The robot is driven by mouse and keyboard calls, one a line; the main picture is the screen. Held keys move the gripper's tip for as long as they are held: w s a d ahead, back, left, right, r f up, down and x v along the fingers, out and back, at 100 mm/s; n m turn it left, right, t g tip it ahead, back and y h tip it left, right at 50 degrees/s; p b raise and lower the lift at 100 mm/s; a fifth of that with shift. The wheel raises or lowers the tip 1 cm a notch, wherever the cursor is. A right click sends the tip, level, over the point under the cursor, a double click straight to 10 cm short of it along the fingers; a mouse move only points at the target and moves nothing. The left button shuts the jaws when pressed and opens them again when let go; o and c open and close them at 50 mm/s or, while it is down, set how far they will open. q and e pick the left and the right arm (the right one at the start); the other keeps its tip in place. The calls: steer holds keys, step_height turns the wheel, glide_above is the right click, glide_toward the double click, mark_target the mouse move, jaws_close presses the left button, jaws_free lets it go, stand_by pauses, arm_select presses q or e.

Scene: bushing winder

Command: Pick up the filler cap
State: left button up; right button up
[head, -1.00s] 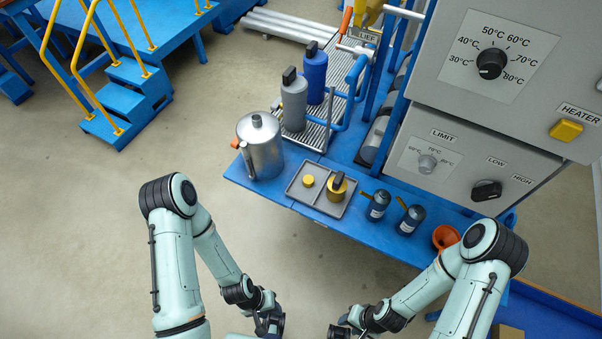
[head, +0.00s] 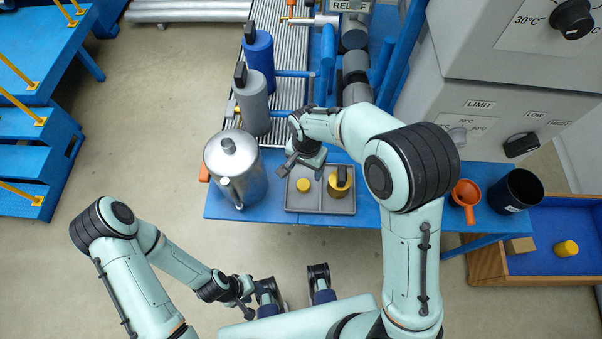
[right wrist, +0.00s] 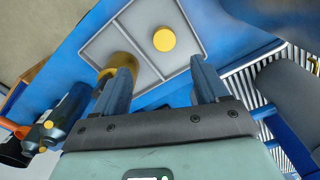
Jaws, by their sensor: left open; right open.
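A small round yellow cap (head: 304,185) lies in the left compartment of a grey two-part tray (head: 300,207) on the blue table. A yellow-brass piece with a black handle (head: 340,184) stands in the right compartment. My right gripper (head: 301,165) is open and empty, above the tray's back-left side. In the right wrist view, the yellow cap (right wrist: 164,40) shows beyond the open fingers (right wrist: 160,74), roughly midway between them and apart from both. The left finger partly covers the brass piece (right wrist: 113,66). My left gripper (head: 243,306) is open and empty, low in front of the table.
A silver jug (head: 236,175) stands left of the tray. Grey (head: 252,108) and blue (head: 258,52) bottles stand behind on a slatted rack. An orange funnel (head: 465,195) and black container (head: 515,190) are to the right. Dark bottles (right wrist: 68,108) show in the right wrist view.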

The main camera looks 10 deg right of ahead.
steer(key=b, duration=0.1)
glide_above(303, 185)
step_height(303, 185, down, 7)
steer(key=shift+s+r, duration=0.15)
steer(key=f, duration=0.5)
steer(key=shift+w+f+b, duration=0.2)
steer(key=shift+f+b, duration=0.1)
steer(key=shift+f, duration=0.05)
steer(key=c, duration=1.1)
